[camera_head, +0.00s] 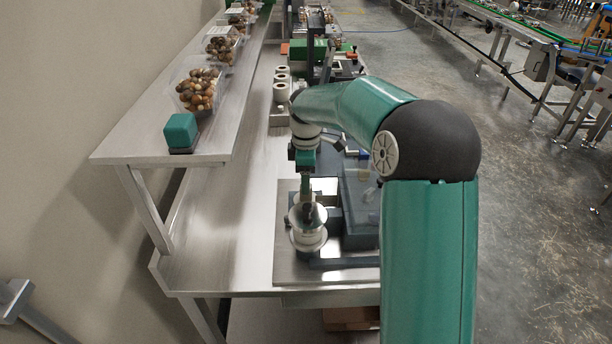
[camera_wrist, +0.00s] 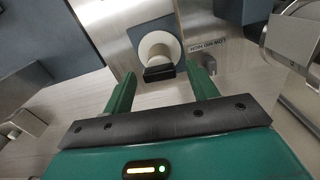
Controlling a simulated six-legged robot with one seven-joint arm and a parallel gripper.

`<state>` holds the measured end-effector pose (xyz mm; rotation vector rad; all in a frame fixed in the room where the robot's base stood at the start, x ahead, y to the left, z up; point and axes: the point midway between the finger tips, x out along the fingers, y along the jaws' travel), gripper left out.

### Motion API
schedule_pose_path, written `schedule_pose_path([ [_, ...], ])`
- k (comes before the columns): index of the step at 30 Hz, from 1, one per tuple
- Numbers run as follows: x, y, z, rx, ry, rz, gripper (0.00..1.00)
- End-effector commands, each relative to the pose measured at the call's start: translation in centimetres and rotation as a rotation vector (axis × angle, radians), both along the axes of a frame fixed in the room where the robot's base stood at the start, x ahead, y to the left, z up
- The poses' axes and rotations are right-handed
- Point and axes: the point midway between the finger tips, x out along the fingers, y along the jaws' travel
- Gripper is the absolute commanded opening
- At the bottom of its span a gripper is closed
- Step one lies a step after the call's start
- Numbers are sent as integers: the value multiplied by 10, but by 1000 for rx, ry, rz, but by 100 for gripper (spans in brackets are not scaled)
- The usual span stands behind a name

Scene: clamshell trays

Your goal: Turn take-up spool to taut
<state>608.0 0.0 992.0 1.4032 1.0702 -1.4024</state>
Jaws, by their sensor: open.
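The take-up spool (camera_head: 309,241) is a pale flanged reel on the machine at the front of the bench. In the wrist view its round white flange (camera_wrist: 146,45) shows with a grey hub and a black block-like knob (camera_wrist: 159,73) facing me. My gripper (camera_wrist: 162,74) is open, with one green finger on each side of the knob and visible gaps between. I cannot tell whether the fingertips reach level with the knob. In the head view my gripper (camera_head: 308,190) is over the spool and partly hides it. The film itself cannot be made out.
An upside-down printed label reading LOW MED HIGH (camera_wrist: 207,47) is beside the spool. A raised shelf (camera_head: 140,140) at left holds a teal block (camera_head: 181,131) and clear trays of brown items (camera_head: 199,90). The bench between shelf and machine is bare.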

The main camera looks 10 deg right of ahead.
Motion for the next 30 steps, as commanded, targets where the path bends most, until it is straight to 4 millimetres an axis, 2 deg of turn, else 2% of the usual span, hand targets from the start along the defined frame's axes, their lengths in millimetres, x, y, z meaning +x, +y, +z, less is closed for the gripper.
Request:
schedule_pose_path([
  [7,1,0,-1,0,0,0,58],
  [14,1,0,-1,0,0,0,13],
  [23,0,0,0,0,0,-22,14],
  [30,0,1,0,1,0,-125,14],
])
